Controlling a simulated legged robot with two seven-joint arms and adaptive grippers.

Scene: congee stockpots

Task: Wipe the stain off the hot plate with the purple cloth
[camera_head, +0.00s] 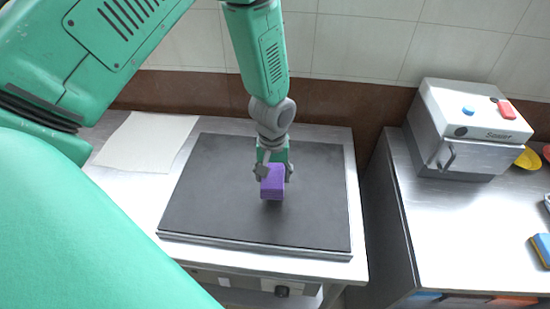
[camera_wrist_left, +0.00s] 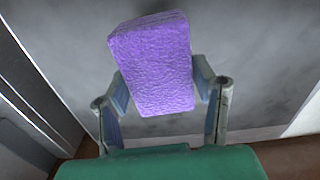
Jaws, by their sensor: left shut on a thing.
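The purple cloth (camera_head: 272,183) is a small block-shaped pad. My left gripper (camera_head: 273,172) is shut on it, over the middle of the hot plate. The cloth (camera_wrist_left: 153,65) also shows in the left wrist view, slightly tilted between the two fingers of the left gripper (camera_wrist_left: 163,90). The hot plate (camera_head: 220,195) is a wide dark grey slab on a metal counter. I cannot tell whether the cloth touches its surface. No clear stain shows in the head view; faint darker smudges show on the grey surface in the wrist view. My right gripper is not in view.
A white sheet (camera_head: 148,142) lies on the counter left of the hot plate. At the right, past a gap, a second metal counter (camera_head: 460,230) holds a grey box-shaped appliance (camera_head: 468,130), yellow and red items, and a blue and yellow sponge (camera_head: 541,248). A tiled wall is behind.

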